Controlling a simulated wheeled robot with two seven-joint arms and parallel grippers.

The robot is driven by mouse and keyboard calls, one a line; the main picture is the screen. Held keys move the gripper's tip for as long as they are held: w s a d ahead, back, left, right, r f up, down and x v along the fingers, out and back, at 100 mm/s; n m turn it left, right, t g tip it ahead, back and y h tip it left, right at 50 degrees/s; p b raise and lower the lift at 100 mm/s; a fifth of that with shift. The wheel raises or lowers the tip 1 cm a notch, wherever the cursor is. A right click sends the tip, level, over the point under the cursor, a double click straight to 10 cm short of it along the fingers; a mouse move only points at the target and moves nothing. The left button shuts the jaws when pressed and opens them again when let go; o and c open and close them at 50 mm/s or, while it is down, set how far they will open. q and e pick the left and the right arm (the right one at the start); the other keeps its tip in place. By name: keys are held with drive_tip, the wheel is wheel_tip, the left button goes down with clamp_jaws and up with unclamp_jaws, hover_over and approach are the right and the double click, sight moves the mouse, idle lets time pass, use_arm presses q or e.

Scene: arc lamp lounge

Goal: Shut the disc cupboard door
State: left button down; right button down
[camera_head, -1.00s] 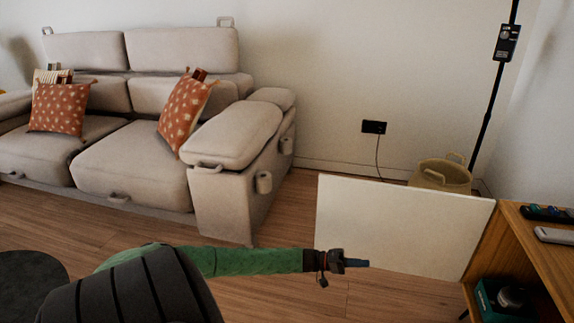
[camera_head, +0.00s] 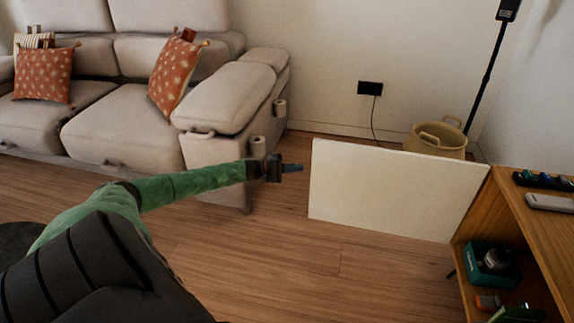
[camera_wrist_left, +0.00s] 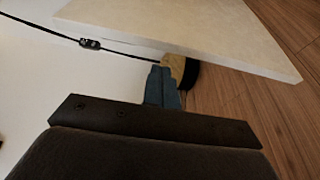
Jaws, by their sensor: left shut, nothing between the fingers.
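The disc cupboard door (camera_head: 390,190) is a cream panel standing wide open, hinged at its right edge to the wooden cupboard (camera_head: 540,235). It also shows across the top of the left wrist view (camera_wrist_left: 190,30). My left gripper (camera_head: 300,168) is shut and empty, just left of the door's free edge. In the left wrist view its blue fingers (camera_wrist_left: 162,85) are closed together, and the door's edge lies beyond them. I cannot tell for certain whether they touch the door, but a small gap seems to show. My right gripper is not in view.
Inside the cupboard are a teal box (camera_head: 492,265) and other small items. A remote (camera_head: 550,202) lies on its top. A yellow basket (camera_head: 436,140) and a lamp pole (camera_head: 484,85) stand behind the door. A beige sofa (camera_head: 225,110) is at left. The floor before the door is clear.

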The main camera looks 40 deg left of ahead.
use_arm(q)
drive_tip(key=shift+b+x, duration=0.5)
drive_tip(key=shift+x, duration=1.9)
drive_tip(key=shift+s+d, duration=0.1)
